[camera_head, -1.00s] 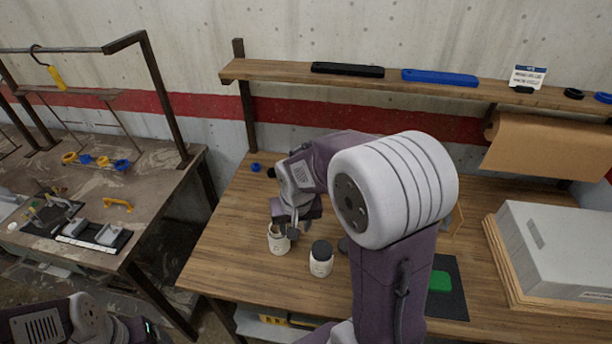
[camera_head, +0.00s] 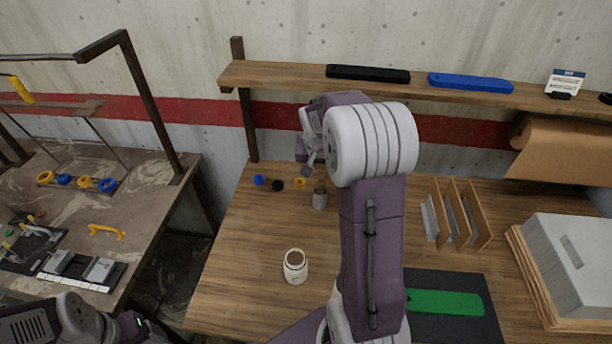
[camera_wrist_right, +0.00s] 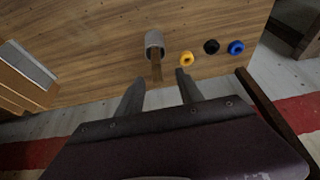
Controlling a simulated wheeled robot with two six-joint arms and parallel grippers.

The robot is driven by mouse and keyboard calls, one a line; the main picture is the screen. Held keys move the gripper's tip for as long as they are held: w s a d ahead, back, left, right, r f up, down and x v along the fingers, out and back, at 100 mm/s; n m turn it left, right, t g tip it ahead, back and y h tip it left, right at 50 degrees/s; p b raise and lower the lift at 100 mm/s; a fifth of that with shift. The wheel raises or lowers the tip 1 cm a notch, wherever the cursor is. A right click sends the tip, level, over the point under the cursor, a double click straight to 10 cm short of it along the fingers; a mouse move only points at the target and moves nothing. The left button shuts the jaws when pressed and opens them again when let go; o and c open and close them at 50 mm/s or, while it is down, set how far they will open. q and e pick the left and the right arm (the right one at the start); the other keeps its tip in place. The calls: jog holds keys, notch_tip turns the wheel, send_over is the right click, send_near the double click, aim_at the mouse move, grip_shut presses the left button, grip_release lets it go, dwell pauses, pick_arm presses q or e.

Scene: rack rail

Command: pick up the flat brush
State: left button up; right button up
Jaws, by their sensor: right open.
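A grey cylindrical cup (camera_head: 320,201) stands on the wooden bench, and a brown handle (camera_head: 320,187) sticks up from it. I take this to be the flat brush, but its head is hidden in the cup. In the right wrist view the cup (camera_wrist_right: 155,40) and handle (camera_wrist_right: 156,70) lie just ahead of my fingers. My right gripper (camera_head: 308,168) is open and empty, above and a little left of the cup. In the wrist view its fingertips (camera_wrist_right: 157,84) lie either side of the handle's end; contact cannot be told. My left gripper does not show.
A white open jar (camera_head: 296,268) stands nearer on the bench. Blue, black and yellow rings (camera_head: 299,183) lie left of the cup. Upright wooden dividers (camera_head: 462,215) and a dark mat with a green bar (camera_head: 444,302) are right of my arm. A shelf (camera_head: 300,78) runs above.

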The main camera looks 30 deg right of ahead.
aim_at(321, 179)
jog(key=x, duration=0.3)
jog(key=shift+s+d+f, duration=0.1)
jog(key=shift+s+d, duration=0.05)
jog(key=shift+s, duration=0.05)
jog(key=shift+w+d+f, duration=0.1)
jog(key=shift+w+f, duration=0.15)
jog(key=shift+f, duration=0.05)
jog(key=x, duration=0.2)
jog(key=p+x, duration=0.1)
jog(key=shift+s+d+f, duration=0.1)
jog(key=shift+d+f, duration=0.15)
jog(key=shift+f, duration=0.1)
jog(key=shift+d+f, duration=0.1)
jog(key=shift+f, duration=0.15)
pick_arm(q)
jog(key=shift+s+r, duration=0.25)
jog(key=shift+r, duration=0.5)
pick_arm(e)
jog(key=shift+w+f, duration=0.1)
jog(key=shift+w, duration=0.15)
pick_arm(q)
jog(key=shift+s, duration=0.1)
pick_arm(e)
jog(key=shift+s, duration=0.1)
grip_shut()
